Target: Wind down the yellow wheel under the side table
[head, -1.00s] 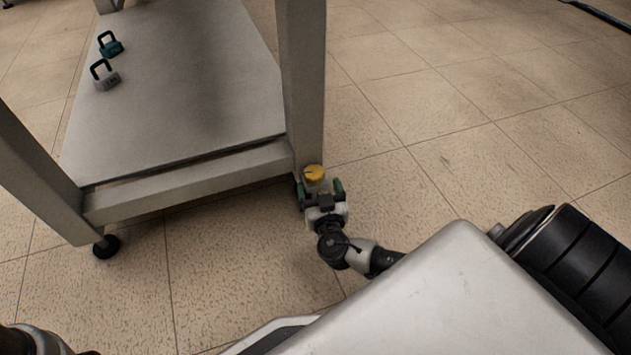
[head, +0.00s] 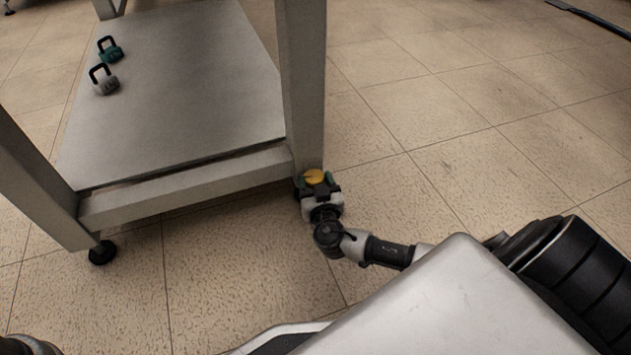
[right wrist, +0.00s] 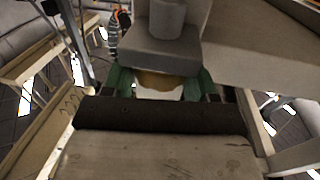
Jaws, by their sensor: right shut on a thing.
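The yellow wheel (head: 316,177) sits at the foot of the side table's (head: 190,192) near right leg. It also shows in the right wrist view (right wrist: 158,82), partly hidden under a grey block. My right gripper (head: 318,181) reaches it from the front, with its green fingers on either side of the wheel, shut on it. The fingers also show in the right wrist view (right wrist: 160,84), left and right of the wheel. My left gripper is not in view.
A teal kettlebell-like weight (head: 110,50) and a grey one (head: 104,80) stand on the table's lower shelf. A black caster or foot (head: 102,253) is under the near left leg.

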